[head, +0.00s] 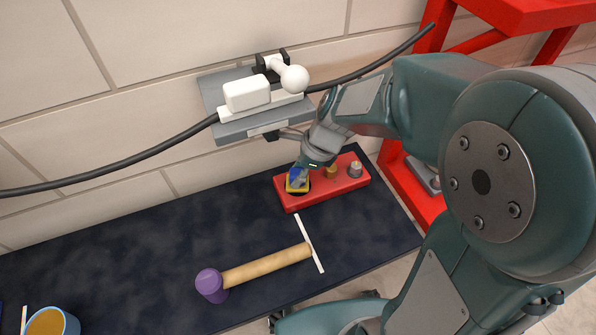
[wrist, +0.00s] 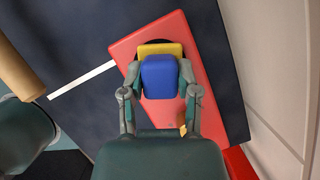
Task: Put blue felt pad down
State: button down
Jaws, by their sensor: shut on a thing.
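The blue felt pad (wrist: 160,78) sits between the two fingers of my gripper (wrist: 159,84) in the wrist view, with the fingers shut on its sides. A yellow piece (wrist: 160,48) shows just beyond the pad, over a dark round spot on the red board (wrist: 202,98). In the head view my gripper (head: 300,174) is over the left end of the red board (head: 330,188), where the blue and yellow show together. I cannot tell whether the pad touches what is below it.
A brass-coloured peg (head: 331,170) and a grey-topped peg (head: 355,169) stand on the board's right part. A purple-headed mallet (head: 265,266) and a white strip (head: 309,243) lie on the dark mat (head: 130,270). A grey wall shelf (head: 262,121) is above; a red frame (head: 410,195) stands right.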

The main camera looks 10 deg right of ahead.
aim_at(299, 172)
jog(key=shift+c, duration=1.7)
grip_release()
jog(key=shift+f, duration=0.1)
jog(key=v, duration=0.5)
jog(key=shift+r, duration=0.25)
jog(key=s+d, duration=0.1)
jog(key=d, duration=1)
jog(key=s+a+r+n+t+h, duration=0.2)
jog(key=s+r+n, duration=0.6)
jog(key=n, duration=1.1)
jog(key=shift+s+r+t+h, duration=0.2)
jog(key=shift+s+t+h, duration=1.1)
jog(key=shift+s+t, duration=0.3)
